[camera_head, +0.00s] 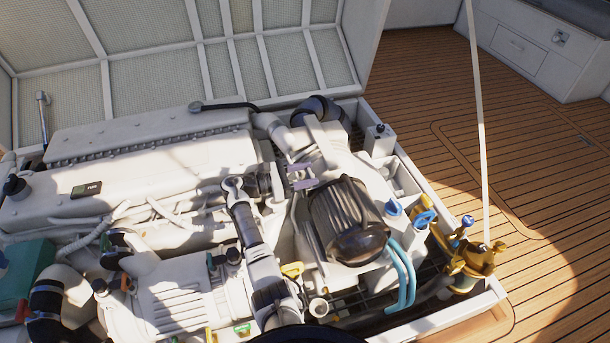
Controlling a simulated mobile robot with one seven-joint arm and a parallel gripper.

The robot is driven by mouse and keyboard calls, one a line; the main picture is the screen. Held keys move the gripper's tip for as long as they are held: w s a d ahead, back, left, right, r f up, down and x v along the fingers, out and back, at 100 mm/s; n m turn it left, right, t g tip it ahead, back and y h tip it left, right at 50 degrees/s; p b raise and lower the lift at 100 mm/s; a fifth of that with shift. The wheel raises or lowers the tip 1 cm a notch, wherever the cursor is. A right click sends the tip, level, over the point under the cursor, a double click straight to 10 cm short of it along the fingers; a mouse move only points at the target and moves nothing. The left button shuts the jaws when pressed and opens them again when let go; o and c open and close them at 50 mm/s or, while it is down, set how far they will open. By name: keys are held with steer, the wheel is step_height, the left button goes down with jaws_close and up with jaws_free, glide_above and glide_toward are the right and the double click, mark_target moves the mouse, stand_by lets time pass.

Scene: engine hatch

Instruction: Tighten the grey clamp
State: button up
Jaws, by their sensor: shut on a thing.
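My gripper (303,176) is over the middle of the engine, just left of and above the dark ribbed cover. My arm reaches it from the bottom edge. Its two purple-grey fingers point right and are closed on a small pale-grey part between them, at the pale pipework. I take this part for the grey clamp, but it is too small and too covered by the fingers to show its shape or how tight it is.
The dark ribbed cover (345,222) stands close to my gripper. Black hose (318,108) bends behind it. Blue handles (425,219), blue hoses (403,270) and a brass strainer (470,262) are at right. The raised hatch lid (200,50) stands behind. Wooden deck (560,200) is clear.

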steer(key=o, duration=1)
steer(key=shift+d, duration=0.1)
steer(key=b+v, duration=0.1)
steer(key=v, duration=1.3)
steer(key=shift+d, duration=0.1)
